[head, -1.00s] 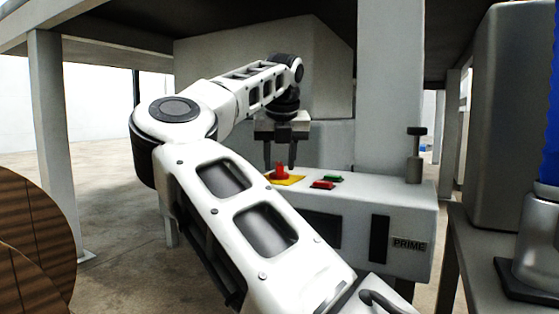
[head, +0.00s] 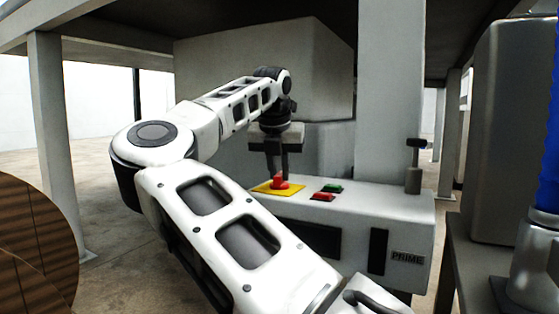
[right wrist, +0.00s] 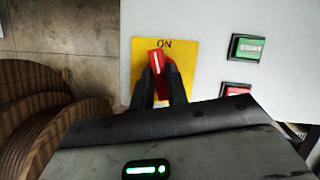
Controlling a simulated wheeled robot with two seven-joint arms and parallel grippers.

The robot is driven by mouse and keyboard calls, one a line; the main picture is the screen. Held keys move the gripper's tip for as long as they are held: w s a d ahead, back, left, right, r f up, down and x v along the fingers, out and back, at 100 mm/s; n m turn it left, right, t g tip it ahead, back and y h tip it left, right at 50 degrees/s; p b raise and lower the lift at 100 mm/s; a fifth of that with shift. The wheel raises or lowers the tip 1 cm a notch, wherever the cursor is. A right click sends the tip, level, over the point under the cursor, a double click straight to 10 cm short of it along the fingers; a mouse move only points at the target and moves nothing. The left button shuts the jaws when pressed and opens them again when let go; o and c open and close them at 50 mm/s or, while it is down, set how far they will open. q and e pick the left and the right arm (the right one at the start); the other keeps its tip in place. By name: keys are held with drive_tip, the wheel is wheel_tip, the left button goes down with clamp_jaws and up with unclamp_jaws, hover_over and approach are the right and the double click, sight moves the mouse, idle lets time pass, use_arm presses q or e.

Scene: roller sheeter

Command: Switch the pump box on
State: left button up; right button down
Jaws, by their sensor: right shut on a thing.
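The pump box (head: 375,205) is a pale box with a yellow plate on its top. A red knob (right wrist: 155,60) with a white line stands on the yellow plate (right wrist: 188,72), just below the printed word ON. The line points up, leaning slightly left in the right wrist view. The knob also shows in the head view (head: 280,181). My right gripper (right wrist: 160,82) is shut on the knob, one finger on each side; it reaches down from above in the head view (head: 278,174). My left gripper is not in view.
A green START button (right wrist: 248,47) and a red button (right wrist: 237,91) lie right of the plate. A small post (head: 414,168) stands at the box's right end, near an upright column (head: 390,90). Wooden spools (head: 35,235) stand at the left.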

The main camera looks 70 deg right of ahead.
drive_tip(key=shift+r+m+g+p, duration=0.2)
drive_tip(key=shift+m+g+p, duration=0.3)
drive_tip(key=shift+m+p, duration=0.65)
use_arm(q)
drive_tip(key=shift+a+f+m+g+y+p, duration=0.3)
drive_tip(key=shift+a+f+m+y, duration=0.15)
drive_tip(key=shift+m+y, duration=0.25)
use_arm(e)
drive_tip(key=shift+f+m, duration=0.1)
drive_tip(key=shift+m, duration=0.45)
drive_tip(key=c, duration=1.4)
unclamp_jaws()
